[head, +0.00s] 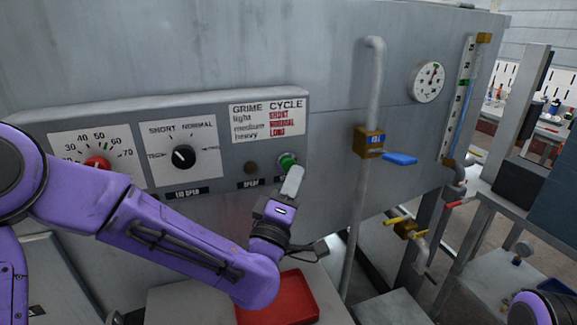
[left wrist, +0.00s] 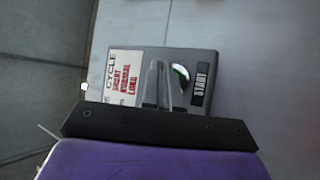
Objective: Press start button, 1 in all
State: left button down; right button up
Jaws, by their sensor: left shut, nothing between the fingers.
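The green start button (head: 287,161) sits at the right end of the grey control panel (head: 222,107), partly covered by my left gripper's fingers. In the left wrist view the button (left wrist: 181,73) shows as a green and white round shape just right of the fingers, beside the START label (left wrist: 201,79). My left gripper (head: 293,178) is shut and empty, its fingers pointing up at the button from just below. It also shows in the left wrist view (left wrist: 162,88). I cannot tell whether the fingertips touch the button. My right gripper is out of view.
A brown indicator (head: 251,168) is left of the button. A red-knobbed dial (head: 97,164) and a black cycle knob (head: 183,157) are farther left. A vertical pipe with a blue-handled valve (head: 399,158) stands right of the panel. A red tray (head: 290,300) lies below my left arm.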

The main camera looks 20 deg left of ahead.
pick_arm(q)
jog(key=shift+w+a, duration=0.1)
jog(key=shift+w, duration=0.05)
dwell(0.4)
jog(key=shift+w+a, duration=0.15)
jog(key=shift+w, duration=0.1)
jog(key=shift+w+a, duration=0.3)
jog(key=shift+w, duration=0.1)
dwell(0.8)
jog(key=shift+s+d, duration=0.1)
jog(key=shift+s+d+b, duration=0.4)
jog(key=shift+s+b, duration=0.05)
jog(key=shift+s, duration=0.2)
jog(key=s+d, duration=0.1)
jog(key=s+d+b, duration=0.1)
jog(key=s, duration=0.2)
jog(key=shift+s+d+b, duration=0.1)
jog(key=shift+d+b, duration=0.2)
jog(key=shift+d, duration=0.1)
